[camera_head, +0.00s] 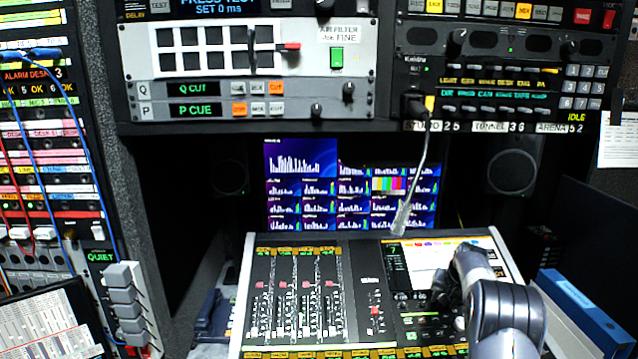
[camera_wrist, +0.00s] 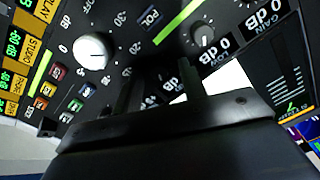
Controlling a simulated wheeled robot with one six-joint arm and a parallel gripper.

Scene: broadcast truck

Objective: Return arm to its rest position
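My arm (camera_head: 505,315) reaches in from the lower right over the mixing console (camera_head: 256,265). My gripper (camera_head: 447,290) is dark and small in the head view, above the right part of the console. In the wrist view my gripper (camera_wrist: 160,88) shows two dark fingers standing apart with nothing seen between them. The console panel lies close beyond the fingertips, with a white knob (camera_wrist: 92,52) to their left and a dark knob (camera_wrist: 203,36) to their upper right. I cannot tell whether the fingers touch the panel.
A gooseneck microphone (camera_head: 424,165) hangs above the console. An equipment rack (camera_head: 250,60) overhangs the monitor (camera_head: 300,160). Space between rack and console is limited.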

